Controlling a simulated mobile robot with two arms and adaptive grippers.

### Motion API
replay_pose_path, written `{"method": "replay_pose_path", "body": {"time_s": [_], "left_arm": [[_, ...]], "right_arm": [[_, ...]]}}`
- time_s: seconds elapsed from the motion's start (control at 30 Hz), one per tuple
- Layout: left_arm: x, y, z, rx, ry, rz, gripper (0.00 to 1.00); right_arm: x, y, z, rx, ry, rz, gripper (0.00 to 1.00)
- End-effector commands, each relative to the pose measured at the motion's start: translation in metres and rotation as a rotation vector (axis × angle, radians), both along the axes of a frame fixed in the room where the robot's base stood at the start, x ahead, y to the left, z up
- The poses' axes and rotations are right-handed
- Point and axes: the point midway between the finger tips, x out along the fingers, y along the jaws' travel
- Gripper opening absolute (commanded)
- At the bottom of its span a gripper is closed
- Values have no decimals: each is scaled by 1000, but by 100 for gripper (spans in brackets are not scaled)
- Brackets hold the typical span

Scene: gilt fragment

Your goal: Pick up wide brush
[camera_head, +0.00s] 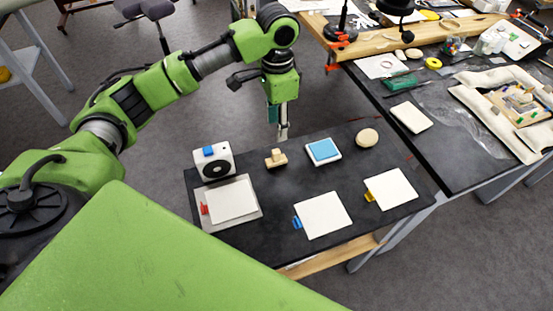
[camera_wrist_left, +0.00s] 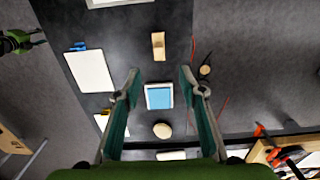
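A small tan piece with a wider block and a short narrower part (camera_head: 276,158), which looks like the wide brush, lies on the dark table (camera_head: 285,215) near its far edge. In the left wrist view it shows above the gap between the fingers (camera_wrist_left: 158,45). My left gripper (camera_head: 283,132) points down near the far edge, above and behind the piece in the head view. In the left wrist view the fingers (camera_wrist_left: 160,80) are spread wide with nothing between them. My right gripper is not in view.
A white box with a black round front (camera_head: 226,170) stands left of the piece. A blue-topped pad (camera_head: 323,150) and a round tan disc (camera_head: 367,137) are to its right. White sheets (camera_head: 323,215) lie nearer. A cluttered second table (camera_head: 450,165) stands at right.

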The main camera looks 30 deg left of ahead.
Motion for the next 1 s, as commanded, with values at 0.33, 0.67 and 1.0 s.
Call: {"method": "replay_pose_path", "body": {"time_s": [0.33, 0.67, 1.0], "left_arm": [[-1, 0, -62, 0, 4, -1, 38], [-2, 1, -90, 1, 4, 1, 38], [-2, 2, -131, 1, 1, -2, 38]], "right_arm": [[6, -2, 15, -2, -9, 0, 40], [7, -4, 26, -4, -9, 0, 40], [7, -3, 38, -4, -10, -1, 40]]}}
